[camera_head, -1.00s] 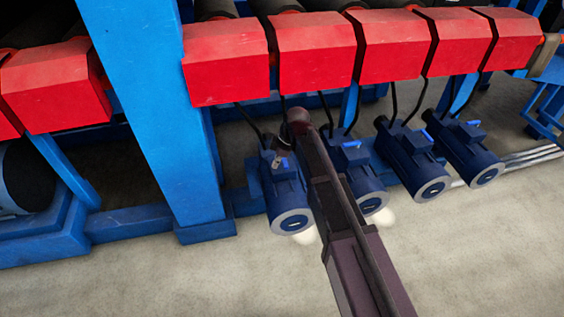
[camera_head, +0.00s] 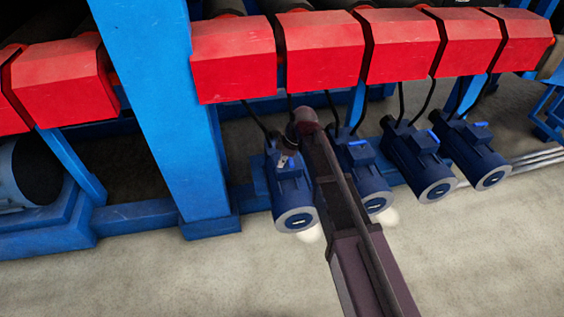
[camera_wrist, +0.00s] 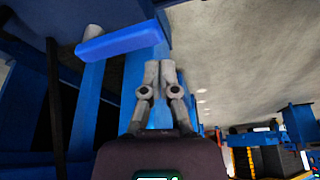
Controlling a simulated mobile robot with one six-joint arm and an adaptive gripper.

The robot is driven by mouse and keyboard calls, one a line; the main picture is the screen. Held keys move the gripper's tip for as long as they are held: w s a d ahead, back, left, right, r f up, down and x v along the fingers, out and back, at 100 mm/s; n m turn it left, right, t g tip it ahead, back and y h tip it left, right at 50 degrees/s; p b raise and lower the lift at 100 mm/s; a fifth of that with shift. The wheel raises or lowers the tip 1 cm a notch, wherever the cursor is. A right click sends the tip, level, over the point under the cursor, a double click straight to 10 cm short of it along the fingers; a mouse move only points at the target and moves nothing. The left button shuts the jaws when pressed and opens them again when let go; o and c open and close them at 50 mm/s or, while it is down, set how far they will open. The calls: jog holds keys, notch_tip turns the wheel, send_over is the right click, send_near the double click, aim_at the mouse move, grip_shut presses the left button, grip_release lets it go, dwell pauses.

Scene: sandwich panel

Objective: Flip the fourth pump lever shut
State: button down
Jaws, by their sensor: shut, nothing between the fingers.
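A row of several dark blue pumps stands under the red housings in the head view. My gripper (camera_head: 286,160) is over the leftmost pump (camera_head: 291,190), largely behind my arm. In the wrist view my gripper (camera_wrist: 160,70) is shut with nothing between its fingers. A bright blue lever (camera_wrist: 122,40) sits just left of and above the fingertips there, apart from them as far as I can tell. Bright blue levers also show on the second pump (camera_head: 360,172), the third pump (camera_head: 418,160) and the rightmost pump (camera_head: 468,150). Which pump counts as the fourth is not marked.
A thick blue post (camera_head: 165,110) stands left of the pumps. Red housings (camera_head: 320,50) overhang them, with black cables (camera_head: 420,105) hanging down between. Silver pipes (camera_head: 545,155) run along the floor at right. The concrete floor (camera_head: 200,280) in front is clear.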

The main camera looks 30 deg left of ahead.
aim_at(291, 163)
jog(key=p+v, duration=0.8)
jog(key=v, duration=0.1)
jog(key=shift+w+a+r, duration=0.15)
jog(key=shift+w+r, duration=0.1)
jog(key=shift+w, duration=0.05)
dwell(0.7)
jog(key=w+d+m+t+h, duration=0.15)
jog(key=d+m, duration=0.45)
jog(key=d, duration=0.8)
jog(key=w+d+m, duration=0.3)
jog(key=d+m, duration=0.3)
jog(key=d, duration=0.8)
jog(key=s+d+m+h, duration=0.1)
jog(key=s+d+m, duration=0.1)
jog(key=d+m, duration=0.35)
jog(key=s+d+f+m, duration=0.1)
jog(key=s+d+m, duration=0.15)
jog(key=d, duration=0.65)
jog(key=s+d+m+h, duration=0.1)
jog(key=s+d+m, duration=0.15)
jog(key=d, duration=0.45)
notch_tip(291, 163, up, 31)
jog(key=p, duration=3.1)
jog(key=shift+d+m, duration=0.45)
jog(key=shift+d, duration=0.05)
jog(key=shift+f, duration=0.15)
jog(key=shift+d, duration=0.1)
